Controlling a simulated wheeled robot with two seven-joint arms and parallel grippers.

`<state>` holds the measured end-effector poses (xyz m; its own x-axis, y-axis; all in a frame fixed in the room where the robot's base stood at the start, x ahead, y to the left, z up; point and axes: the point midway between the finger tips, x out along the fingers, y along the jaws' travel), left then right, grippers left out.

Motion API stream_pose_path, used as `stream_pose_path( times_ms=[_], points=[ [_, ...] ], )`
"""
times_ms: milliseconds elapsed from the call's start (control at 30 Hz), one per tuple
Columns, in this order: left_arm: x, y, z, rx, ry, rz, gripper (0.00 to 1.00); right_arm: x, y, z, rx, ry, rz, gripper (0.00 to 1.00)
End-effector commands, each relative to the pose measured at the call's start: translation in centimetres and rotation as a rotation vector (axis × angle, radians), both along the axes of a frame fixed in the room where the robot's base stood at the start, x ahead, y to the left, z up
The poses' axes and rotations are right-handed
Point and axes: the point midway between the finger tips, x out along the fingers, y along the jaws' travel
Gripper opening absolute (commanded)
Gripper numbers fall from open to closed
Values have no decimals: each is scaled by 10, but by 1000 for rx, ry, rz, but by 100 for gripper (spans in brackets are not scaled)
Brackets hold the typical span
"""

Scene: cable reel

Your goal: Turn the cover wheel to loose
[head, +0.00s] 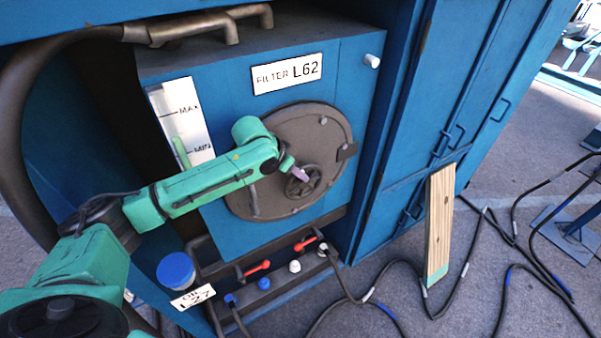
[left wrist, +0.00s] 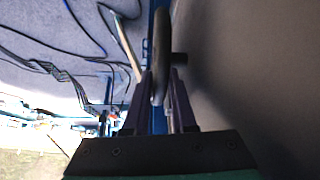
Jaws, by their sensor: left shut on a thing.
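The cover wheel (head: 309,184) is a small dark handwheel on the round grey-brown cover (head: 323,135) of the blue filter box. My left gripper (head: 300,175) is at the wheel's upper left rim. In the left wrist view the wheel (left wrist: 161,50) shows edge-on, its rim between the two fingers of the left gripper (left wrist: 160,95), which is shut on it. The cover's flat face fills the right of that view. The left arm hides part of the cover's left side. My right gripper is not in view.
The filter box (head: 352,90) carries a label, L62, and a MAX/MIN level gauge (head: 184,122). Below are red valve handles (head: 257,268) and a blue cap (head: 175,270). A wooden plank (head: 439,220) leans on the blue cabinet doors. Cables lie on the ground.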

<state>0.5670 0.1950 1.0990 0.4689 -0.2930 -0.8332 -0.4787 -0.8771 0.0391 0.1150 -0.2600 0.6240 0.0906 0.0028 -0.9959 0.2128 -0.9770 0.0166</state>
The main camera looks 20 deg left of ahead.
Motion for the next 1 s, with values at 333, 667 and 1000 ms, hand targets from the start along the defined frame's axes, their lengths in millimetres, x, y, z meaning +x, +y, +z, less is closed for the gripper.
stream_pose_path(
  times_ms=[333, 667, 1000],
  points=[
    [-10, 8, -11, -162, -194, 1, 0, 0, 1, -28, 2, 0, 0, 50],
    [-14, 11, -13, -256, -307, 1, 0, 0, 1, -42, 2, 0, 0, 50],
    [-14, 12, -11, -274, -328, 1, 0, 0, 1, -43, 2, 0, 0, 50]
  ],
)
